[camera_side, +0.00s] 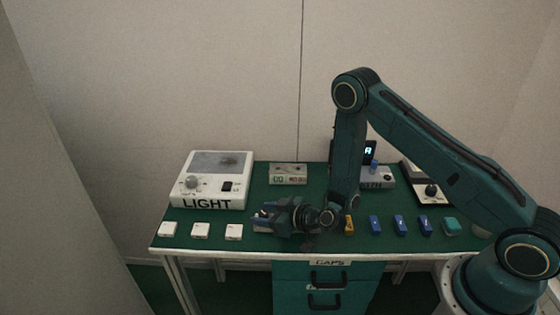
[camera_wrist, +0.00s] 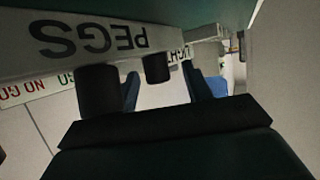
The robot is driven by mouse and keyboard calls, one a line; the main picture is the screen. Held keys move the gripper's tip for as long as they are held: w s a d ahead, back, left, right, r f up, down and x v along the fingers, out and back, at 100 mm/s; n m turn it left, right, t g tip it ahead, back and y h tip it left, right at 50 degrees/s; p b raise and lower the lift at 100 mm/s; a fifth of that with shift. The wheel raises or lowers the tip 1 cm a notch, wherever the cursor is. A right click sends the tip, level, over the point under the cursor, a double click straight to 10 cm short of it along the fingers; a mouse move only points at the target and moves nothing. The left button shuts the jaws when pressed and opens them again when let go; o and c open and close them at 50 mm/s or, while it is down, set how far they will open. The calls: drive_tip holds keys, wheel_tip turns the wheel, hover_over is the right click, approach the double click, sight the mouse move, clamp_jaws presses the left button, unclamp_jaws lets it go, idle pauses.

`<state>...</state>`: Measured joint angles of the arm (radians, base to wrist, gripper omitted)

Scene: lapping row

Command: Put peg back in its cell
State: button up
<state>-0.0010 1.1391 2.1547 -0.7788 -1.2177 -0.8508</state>
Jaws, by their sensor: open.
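My gripper (camera_side: 264,219) is low over the front middle of the green table, lying nearly level and pointing left. Its jaws are open. In the wrist view two dark fingers (camera_wrist: 128,79) stand apart in front of a grey block marked PEGS (camera_wrist: 90,40), whose lettering is upside down.
Three white blocks (camera_side: 200,230) lie left of the gripper. A yellow piece (camera_side: 349,224) and several blue pieces (camera_side: 400,225) stand to its right. A white LIGHT box (camera_side: 211,180) stands behind left, a small grey box (camera_side: 288,174) behind. A drawer unit marked CAPS (camera_side: 329,285) is below.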

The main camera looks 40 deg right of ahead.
drive_tip(key=shift+v, duration=1.15)
wheel_tip(320, 180, up, 7)
drive_tip(key=shift+w+r, duration=0.1)
drive_tip(key=shift+w, duration=0.05)
idle(0.5)
drive_tip(key=s+r+n+g, duration=0.15)
drive_tip(key=s+r, duration=0.25)
drive_tip(key=r, duration=0.5)
drive_tip(key=s+r+n+g, duration=0.1)
drive_tip(key=s+r+g, duration=0.2)
drive_tip(key=s+r, duration=0.35)
drive_tip(key=s+d+r+m+g+h, duration=0.1)
drive_tip(key=s+d+r, duration=0.3)
drive_tip(key=s, duration=0.6)
drive_tip(key=s+d+r+m+g+h, duration=0.2)
drive_tip(key=s+d+r+m, duration=0.2)
drive_tip(key=s, duration=0.6)
drive_tip(key=shift+s+d+r, duration=0.35)
drive_tip(key=shift+r, duration=0.4)
